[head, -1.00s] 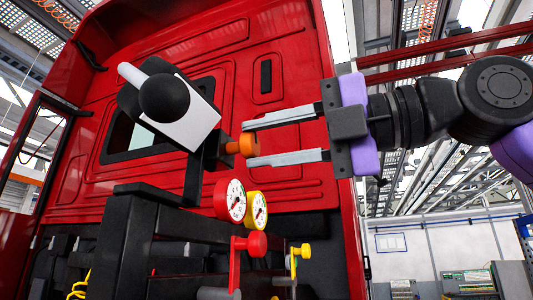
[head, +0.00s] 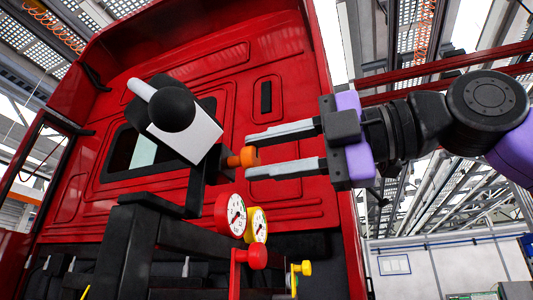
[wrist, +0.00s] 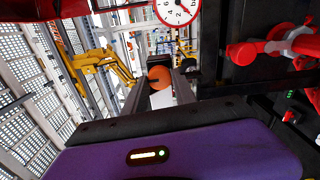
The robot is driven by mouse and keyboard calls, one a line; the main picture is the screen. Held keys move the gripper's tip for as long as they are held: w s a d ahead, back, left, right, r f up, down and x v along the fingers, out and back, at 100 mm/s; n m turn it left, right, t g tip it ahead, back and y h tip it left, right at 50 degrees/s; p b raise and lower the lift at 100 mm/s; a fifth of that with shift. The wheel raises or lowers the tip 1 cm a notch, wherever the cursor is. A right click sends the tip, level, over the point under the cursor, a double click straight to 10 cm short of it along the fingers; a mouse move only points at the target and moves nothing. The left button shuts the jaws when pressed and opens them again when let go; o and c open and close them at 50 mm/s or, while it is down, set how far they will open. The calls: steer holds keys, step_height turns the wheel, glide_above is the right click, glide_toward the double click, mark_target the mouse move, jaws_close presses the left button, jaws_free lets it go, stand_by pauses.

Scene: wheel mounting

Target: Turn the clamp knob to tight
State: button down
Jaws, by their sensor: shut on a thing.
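The clamp knob (head: 243,157) is a small orange knob on a black clamp block (head: 217,162), at the centre of the head view. My gripper (head: 250,156) comes in from the right, one finger above the knob and one below. The fingers are shut on the knob near their tips. In the wrist view the orange knob (wrist: 160,76) sits between the two finger ends. Any tight or loose marking on the clamp cannot be made out.
A red gauge (head: 231,214) and a yellow gauge (head: 257,224) stand just below the knob. A red knob (head: 257,256) and a yellow handle (head: 301,268) are lower down. A white-and-black device (head: 183,125) is at upper left, before the red truck cab (head: 290,90).

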steer(key=c, duration=1)
jaws_free()
steer(key=shift+d, duration=0.1)
steer(key=shift+d, duration=0.1)
steer(key=b+v, duration=0.2)
steer(key=v, duration=0.5)
steer(key=shift+s+d, duration=0.1)
steer(key=shift+d, duration=0.2)
